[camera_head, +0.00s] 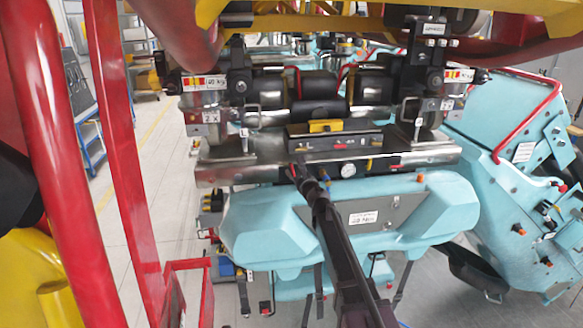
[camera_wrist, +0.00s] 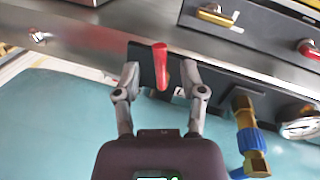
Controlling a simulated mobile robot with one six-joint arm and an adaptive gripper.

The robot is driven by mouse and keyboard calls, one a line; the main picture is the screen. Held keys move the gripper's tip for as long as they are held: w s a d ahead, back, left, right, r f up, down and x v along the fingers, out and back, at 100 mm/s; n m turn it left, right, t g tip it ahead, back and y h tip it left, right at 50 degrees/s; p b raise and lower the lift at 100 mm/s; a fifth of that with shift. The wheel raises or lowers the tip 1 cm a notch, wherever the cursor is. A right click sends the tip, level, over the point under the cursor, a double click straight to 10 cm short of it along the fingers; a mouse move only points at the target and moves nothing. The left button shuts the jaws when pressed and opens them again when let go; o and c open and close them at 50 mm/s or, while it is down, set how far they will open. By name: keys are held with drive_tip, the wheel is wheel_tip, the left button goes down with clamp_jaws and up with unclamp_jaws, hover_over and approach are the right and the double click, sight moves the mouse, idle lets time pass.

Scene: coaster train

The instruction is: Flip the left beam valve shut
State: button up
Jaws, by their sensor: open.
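The left beam valve shows in the wrist view as a red lever (camera_wrist: 160,66) in front of a dark plate under the steel beam. My gripper (camera_wrist: 159,78) is open, with one finger on each side of the lever. A narrow gap shows on the left, while the right finger is very close; I cannot tell whether it touches. In the head view my gripper (camera_head: 303,178) is at the lower edge of the steel beam (camera_head: 240,174), left of a round gauge (camera_head: 348,169). The lever cannot be made out there behind my gripper.
A brass fitting with a blue collar (camera_wrist: 248,137) is close to the right of my gripper. A yellow handle (camera_wrist: 216,15) and another red handle (camera_wrist: 308,48) are above right. Turquoise seats (camera_head: 270,225) lie below the beam. Red posts (camera_head: 125,150) stand at left.

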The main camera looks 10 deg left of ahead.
sight(292, 167)
drive_tip(key=shift+x, duration=1.9)
drive_tip(key=shift+c, duration=0.2)
clamp_jaws()
